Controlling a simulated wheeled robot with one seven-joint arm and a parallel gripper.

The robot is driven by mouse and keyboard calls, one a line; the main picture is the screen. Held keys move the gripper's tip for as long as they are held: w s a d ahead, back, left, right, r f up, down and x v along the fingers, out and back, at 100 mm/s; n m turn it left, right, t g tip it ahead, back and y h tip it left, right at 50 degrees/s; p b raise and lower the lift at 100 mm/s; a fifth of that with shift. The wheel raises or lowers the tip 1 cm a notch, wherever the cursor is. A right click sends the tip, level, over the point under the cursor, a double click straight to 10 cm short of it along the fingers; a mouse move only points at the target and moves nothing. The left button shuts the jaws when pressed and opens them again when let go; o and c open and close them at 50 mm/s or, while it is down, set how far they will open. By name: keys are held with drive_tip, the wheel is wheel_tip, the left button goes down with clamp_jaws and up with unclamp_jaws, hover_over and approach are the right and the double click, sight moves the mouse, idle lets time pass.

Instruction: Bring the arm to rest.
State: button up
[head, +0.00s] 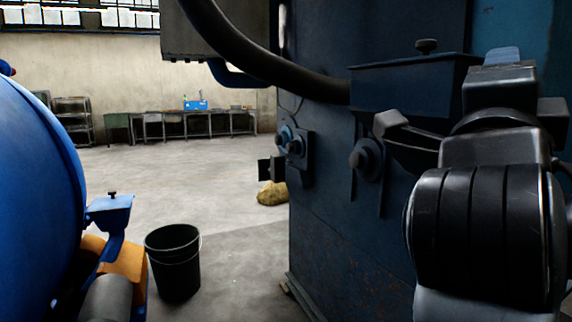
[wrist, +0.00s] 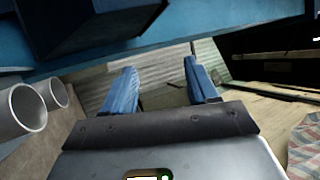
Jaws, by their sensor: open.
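My arm (head: 485,225) is at the right of the head view, folded up close to the camera in front of the dark blue machine (head: 335,220). In the wrist view my gripper (wrist: 160,66) shows two blue fingers, spread apart with nothing between them. Its fingers point toward a corrugated grey panel (wrist: 165,73) beyond. In the head view the fingers are mostly hidden behind the arm; a small blue piece at the arm's top may be one of them.
A black bucket (head: 173,265) stands on the floor beside a blue drum (head: 35,200) at left. A yellowish sack (head: 272,193) lies by the machine's foot. Two grey pipe ends (wrist: 22,110) are at left in the wrist view.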

wheel_tip(320, 180, down, 24)
drive_tip(key=s+a+n+t+y+b, duration=0.25)
drive_tip(key=n+y, duration=0.75)
drive_tip(key=n, duration=0.5)
drive_tip(key=s+f+n+g+y+b, duration=0.25)
drive_tip(key=s+f+n+y, duration=0.4)
drive_tip(key=s+f, duration=1.05)
drive_tip(key=s+f+n+g+h+b, duration=0.15)
drive_tip(key=s+f, duration=0.25)
drive_tip(key=s, duration=0.4)
drive_tip(key=s+f+n+g+b, duration=0.1)
drive_tip(key=s+f+n, duration=0.15)
drive_tip(key=s, duration=0.55)
wheel_tip(320, 180, up, 24)
drive_tip(key=p, duration=2.5)
drive_tip(key=shift+a, duration=0.15)
